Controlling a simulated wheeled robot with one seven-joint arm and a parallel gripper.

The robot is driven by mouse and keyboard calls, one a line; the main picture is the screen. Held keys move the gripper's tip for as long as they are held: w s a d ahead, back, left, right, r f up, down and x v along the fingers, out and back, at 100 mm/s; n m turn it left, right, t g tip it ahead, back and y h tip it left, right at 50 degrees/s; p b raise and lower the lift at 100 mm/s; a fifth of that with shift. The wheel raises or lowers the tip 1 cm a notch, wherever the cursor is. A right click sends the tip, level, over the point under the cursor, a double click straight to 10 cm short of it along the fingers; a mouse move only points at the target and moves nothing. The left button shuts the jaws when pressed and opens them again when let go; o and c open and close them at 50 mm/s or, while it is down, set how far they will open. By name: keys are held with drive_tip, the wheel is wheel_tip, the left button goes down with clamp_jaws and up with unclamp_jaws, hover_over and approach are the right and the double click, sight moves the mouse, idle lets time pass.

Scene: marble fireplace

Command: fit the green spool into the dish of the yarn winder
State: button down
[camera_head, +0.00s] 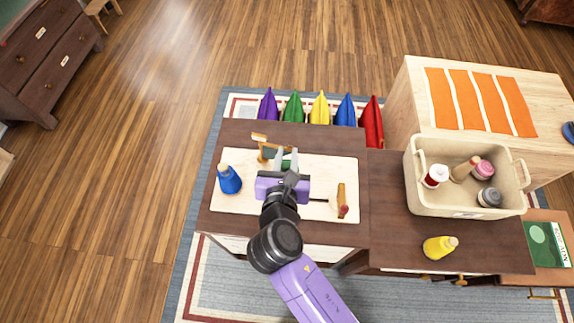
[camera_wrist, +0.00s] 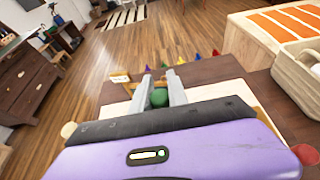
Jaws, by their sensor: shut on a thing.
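My gripper (camera_head: 286,156) is shut on the green spool (camera_wrist: 159,97), which sits between its two fingers (camera_wrist: 159,88) in the wrist view. In the head view only a little green shows by the fingers, over a pale board. The yarn winder's wooden parts show around my gripper: an upright post (camera_head: 262,148) at the far left and a wooden piece with a red knob (camera_head: 341,203) at the right. The winder's dish is not clearly visible; my gripper and wrist cover the middle of the board. I cannot tell whether the spool touches the dish.
A blue spool (camera_head: 229,180) stands at the board's left edge. A yellow spool (camera_head: 440,247) lies on the dark table to the right. A beige basket (camera_head: 467,205) there holds several spools. Coloured cushions (camera_head: 320,108) stand behind the table.

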drive_tip(key=shift+f+b, duration=0.4)
drive_tip(key=shift+f, duration=1.95)
drive_tip(key=shift+f, duration=0.2)
drive_tip(key=c, duration=1.3)
unclamp_jaws()
drive_tip(key=shift+r, duration=0.1)
drive_tip(key=shift+r, duration=0.15)
drive_tip(key=v, duration=1.2)
